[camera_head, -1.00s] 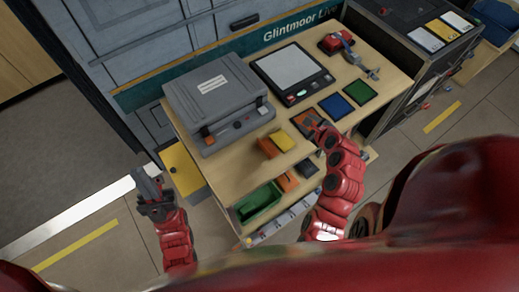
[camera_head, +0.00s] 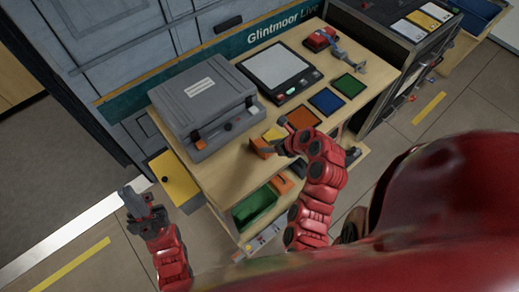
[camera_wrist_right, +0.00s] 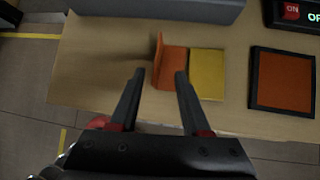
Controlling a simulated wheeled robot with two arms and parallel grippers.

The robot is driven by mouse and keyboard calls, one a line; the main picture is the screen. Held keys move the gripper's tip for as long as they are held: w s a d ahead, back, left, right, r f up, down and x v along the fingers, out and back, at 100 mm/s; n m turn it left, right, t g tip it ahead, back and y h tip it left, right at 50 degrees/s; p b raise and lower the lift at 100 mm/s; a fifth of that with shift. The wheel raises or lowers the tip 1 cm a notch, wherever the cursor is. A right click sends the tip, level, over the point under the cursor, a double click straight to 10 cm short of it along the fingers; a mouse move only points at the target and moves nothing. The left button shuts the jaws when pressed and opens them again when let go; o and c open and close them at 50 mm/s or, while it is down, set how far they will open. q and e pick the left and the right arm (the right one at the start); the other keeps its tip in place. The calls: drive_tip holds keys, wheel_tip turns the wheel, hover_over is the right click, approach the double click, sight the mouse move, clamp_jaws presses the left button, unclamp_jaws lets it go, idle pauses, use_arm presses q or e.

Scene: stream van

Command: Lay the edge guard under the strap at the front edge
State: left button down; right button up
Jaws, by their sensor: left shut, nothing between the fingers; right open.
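The edge guard appears to be the orange angled piece (camera_head: 260,147) on the worktop, with one upright flange. It also shows in the right wrist view (camera_wrist_right: 172,70), beside a flat yellow piece (camera_wrist_right: 207,75). My right gripper (camera_head: 282,140) is open and over the orange piece. In the right wrist view its fingers (camera_wrist_right: 160,76) point at the piece from the near side, one toward each side; contact cannot be told. My left gripper (camera_head: 132,198) is shut and empty, off the worktop's left side. A blue strap-like part (camera_head: 334,39) lies by a red block (camera_head: 318,39) at the back right.
A grey case (camera_head: 205,95) stands at the left of the wooden worktop (camera_head: 225,170). A scale (camera_head: 279,70) and orange, blue and green (camera_head: 349,83) squares lie to the right. A green bin (camera_head: 256,208) sits below the front edge.

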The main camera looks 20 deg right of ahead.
sight(258, 147)
drive_tip(key=shift+x, duration=0.9)
drive_tip(key=shift+w+a+f+p, duration=0.2)
drive_tip(key=shift+w+a+p, duration=0.15)
drive_tip(key=shift+p, duration=0.3)
drive_tip(key=p+x, duration=0.2)
drive_tip(key=x, duration=0.1)
drive_tip(key=shift+w+a+f, duration=0.1)
drive_tip(key=shift+w+a, duration=0.15)
drive_tip(key=shift+w, duration=0.1)
drive_tip(key=shift+w+a+f, duration=0.1)
drive_tip(key=shift+w+f, duration=0.05)
drive_tip(key=shift+f, duration=0.25)
clamp_jaws()
